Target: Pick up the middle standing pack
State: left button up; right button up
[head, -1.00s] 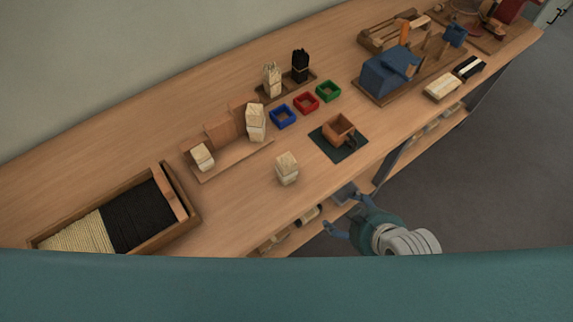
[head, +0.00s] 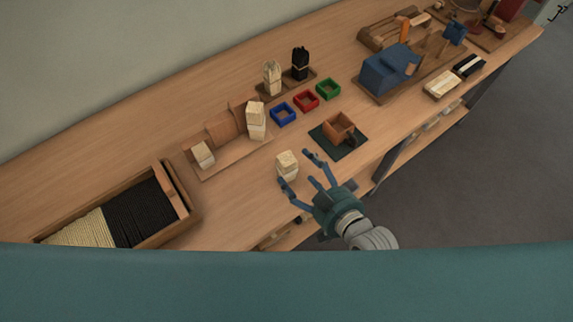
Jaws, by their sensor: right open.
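A pale, short standing pack (head: 287,161) is alone on the bench top, in front of a wooden stand. On the stand (head: 232,157) are a taller pale pack (head: 256,119) at the right end and a small pale block (head: 203,154) at the left end. I cannot tell for sure which one counts as the middle pack. My right gripper (head: 297,170) is open, its fingers spread close to the near right side of the lone pack. A fingertip overlaps the pack's lower edge in the picture; I cannot tell whether they touch. My left gripper is not in view.
A brown box (head: 338,127) on a dark mat is right of the lone pack. Blue (head: 283,114), red (head: 306,101) and green (head: 328,89) trays sit behind. A wooden bin (head: 178,176) of black and pale bristles is at left. The bench front between is clear.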

aim_at(295, 167)
jog(key=shift+w+a+f, duration=0.1)
jog(key=shift+w+a, duration=0.25)
jog(key=shift+w, duration=0.15)
jog(key=p+x, duration=0.1)
jog(key=x, duration=0.3)
jog(key=shift+w+a+f, duration=0.1)
jog(key=shift+a+f, duration=0.1)
jog(key=shift+a, duration=0.05)
jog(key=shift+d, duration=0.1)
jog(key=shift+c, duration=0.2)
jog(key=c, duration=1.3)
